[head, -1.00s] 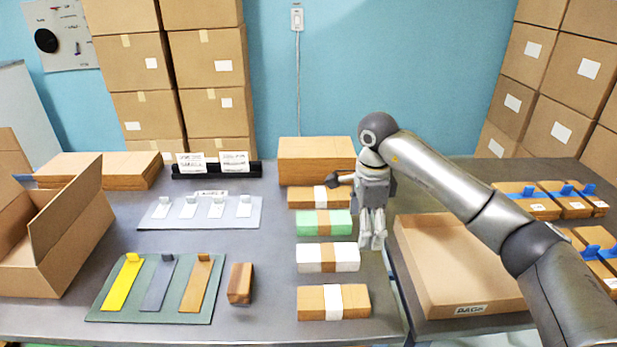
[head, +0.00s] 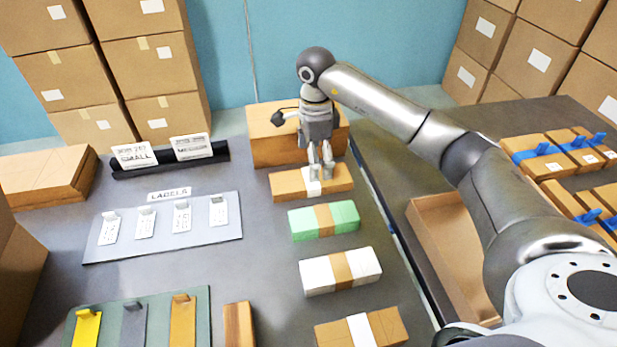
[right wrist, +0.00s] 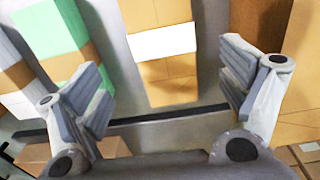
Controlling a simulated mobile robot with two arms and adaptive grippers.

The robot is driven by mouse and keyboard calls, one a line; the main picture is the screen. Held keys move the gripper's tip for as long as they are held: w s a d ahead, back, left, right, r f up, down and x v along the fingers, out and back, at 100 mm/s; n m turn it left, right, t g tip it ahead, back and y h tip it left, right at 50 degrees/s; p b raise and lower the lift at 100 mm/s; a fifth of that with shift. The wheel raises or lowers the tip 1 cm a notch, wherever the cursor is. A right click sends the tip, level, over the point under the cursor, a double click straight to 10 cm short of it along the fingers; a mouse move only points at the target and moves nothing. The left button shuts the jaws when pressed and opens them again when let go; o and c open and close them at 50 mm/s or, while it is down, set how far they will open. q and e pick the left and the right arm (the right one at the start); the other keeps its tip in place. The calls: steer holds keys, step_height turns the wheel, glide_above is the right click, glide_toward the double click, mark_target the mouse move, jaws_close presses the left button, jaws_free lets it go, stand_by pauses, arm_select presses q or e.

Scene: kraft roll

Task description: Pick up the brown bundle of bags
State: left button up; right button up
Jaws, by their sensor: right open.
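A brown bundle of bags with a white band (head: 290,184) lies at the far end of the bundle row, in front of a larger brown stack. My right gripper (head: 320,172) points down above its right half, fingers apart. In the right wrist view this brown bundle (right wrist: 170,88) shows between the two open fingers, with nothing held; I cannot tell how far below it is. A second brown bundle with a white band (head: 385,325) lies at the near end of the row. My left gripper is not in view.
A green bundle (head: 300,224) and a white bundle (head: 318,278) lie nearer in the row. The larger brown stack (head: 270,148) stands close behind. A label board (head: 160,240) lies left. An open carton (head: 428,225) is right, past the table edge.

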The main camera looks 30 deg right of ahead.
steer(key=shift+w+a+f+p, duration=0.1)
steer(key=shift+f+p, duration=0.05)
steer(key=shift+f, duration=1)
steer(key=shift+w+a+f+p, duration=0.15)
steer(key=shift+f, duration=1)
steer(key=shift+w+a+f+p, duration=0.1)
steer(key=shift+f+p, duration=0.05)
steer(key=shift+f, duration=1)
steer(key=shift+r, duration=0.1)
steer(key=c, duration=1.2)
